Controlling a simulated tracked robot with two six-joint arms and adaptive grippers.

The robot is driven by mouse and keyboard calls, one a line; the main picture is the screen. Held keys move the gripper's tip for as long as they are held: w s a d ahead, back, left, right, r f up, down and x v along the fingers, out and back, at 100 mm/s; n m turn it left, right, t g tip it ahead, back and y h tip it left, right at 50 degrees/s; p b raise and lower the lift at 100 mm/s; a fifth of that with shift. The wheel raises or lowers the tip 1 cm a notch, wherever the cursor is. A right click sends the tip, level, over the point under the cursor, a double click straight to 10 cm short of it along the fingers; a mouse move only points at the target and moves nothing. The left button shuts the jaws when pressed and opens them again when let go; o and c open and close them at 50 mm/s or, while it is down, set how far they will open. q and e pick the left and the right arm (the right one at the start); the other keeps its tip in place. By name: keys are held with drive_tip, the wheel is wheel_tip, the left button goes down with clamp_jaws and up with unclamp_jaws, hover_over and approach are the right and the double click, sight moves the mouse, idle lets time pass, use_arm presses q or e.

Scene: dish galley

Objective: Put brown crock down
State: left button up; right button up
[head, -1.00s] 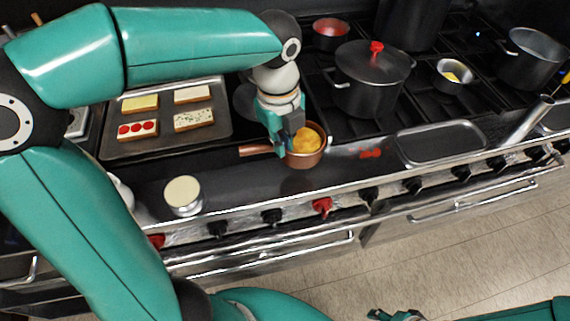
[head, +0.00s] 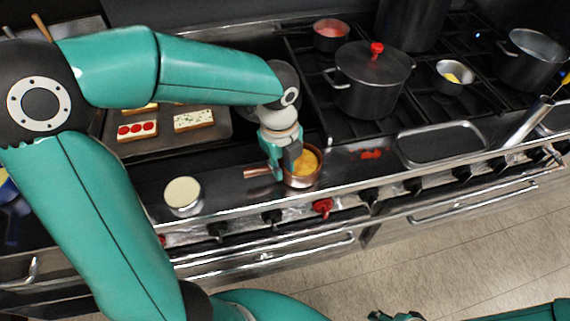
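The brown crock (head: 304,181) is a copper-coloured pot with yellow contents and a handle sticking out to the left. It is upright over the front ledge of the stove, left of the red spots. My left gripper (head: 284,168) comes down from above at its left side and appears shut on it; the fingertips are partly hidden. I cannot tell if the crock's base touches the ledge. My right gripper (head: 396,315) shows only in part at the bottom edge, away from the crock, and its fingers cannot be made out.
A tray with decorated slices (head: 158,147) lies at left, and a white-topped jar (head: 183,195) stands on the front ledge. A lidded dark pot (head: 371,90) and a small metal bowl (head: 452,77) are on the burners. A shallow metal tray (head: 440,145) is at right.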

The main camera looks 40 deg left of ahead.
use_arm(q)
drive_tip(key=shift+o, duration=0.4)
drive_tip(key=shift+r, duration=0.2)
wheel_tip(320, 180, up, 12)
drive_tip(key=shift+s+f, duration=0.15)
drive_tip(key=shift+s, duration=0.15)
drive_tip(key=shift+a, duration=0.1)
